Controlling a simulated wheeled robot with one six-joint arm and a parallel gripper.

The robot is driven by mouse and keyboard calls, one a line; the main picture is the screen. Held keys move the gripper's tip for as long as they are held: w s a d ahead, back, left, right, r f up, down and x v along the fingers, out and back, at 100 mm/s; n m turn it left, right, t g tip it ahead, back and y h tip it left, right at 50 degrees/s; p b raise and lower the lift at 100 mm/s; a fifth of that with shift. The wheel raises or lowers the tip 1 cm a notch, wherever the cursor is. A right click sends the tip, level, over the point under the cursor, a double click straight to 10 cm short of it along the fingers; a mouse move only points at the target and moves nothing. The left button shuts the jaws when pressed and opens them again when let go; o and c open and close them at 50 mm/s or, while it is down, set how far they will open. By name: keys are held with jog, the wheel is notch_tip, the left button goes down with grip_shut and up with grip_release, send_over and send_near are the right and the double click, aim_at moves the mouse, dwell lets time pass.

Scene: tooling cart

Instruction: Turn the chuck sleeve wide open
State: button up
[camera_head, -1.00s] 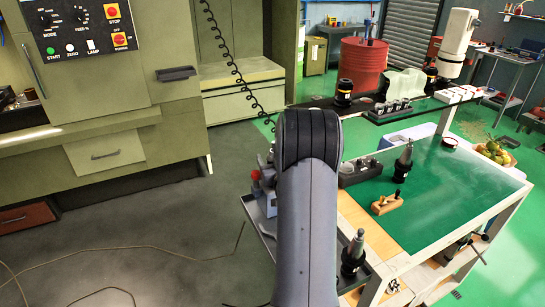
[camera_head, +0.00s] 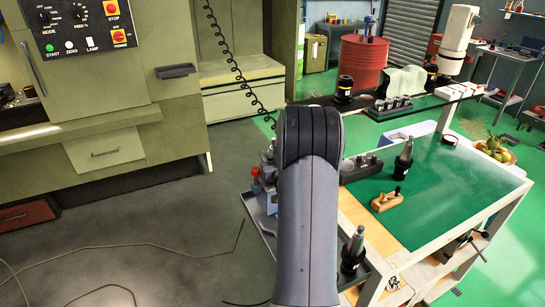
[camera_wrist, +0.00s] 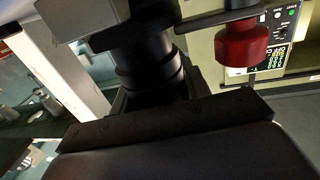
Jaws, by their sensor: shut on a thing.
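The wrist view shows a black, stepped round body (camera_wrist: 150,68) close in front of my gripper (camera_wrist: 165,112). I take it to be the chuck with its sleeve. My gripper's dark parts fill the lower part of that view and sit against the black body; the exact contact is in shadow. A red knob (camera_wrist: 243,46) on a dark bar stands to the right of it. In the head view my arm hides my gripper and the chuck. Part of the fixture with a red knob (camera_head: 255,172) shows left of my arm, at the cart's side.
The cart's green top (camera_head: 450,190) carries a wooden-handled tool (camera_head: 386,202) and a black tool holder (camera_head: 404,160). Another holder (camera_head: 353,252) stands on the near side tray. A green machine (camera_head: 80,90) is at left.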

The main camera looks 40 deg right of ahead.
jog(key=shift+f+n+y+b, duration=0.15)
jog(key=shift+n+y+b, duration=0.2)
jog(key=shift+b, duration=0.5)
jog(key=shift+a+n+t+y+b, duration=0.1)
jog(key=shift+n+t+y+b, duration=0.25)
jog(key=shift+y, duration=0.3)
jog(key=o, duration=1)
jog(key=b+v, duration=0.2)
jog(key=v, duration=0.8)
jog(key=shift+s+a, duration=0.1)
jog(key=shift+s, duration=0.3)
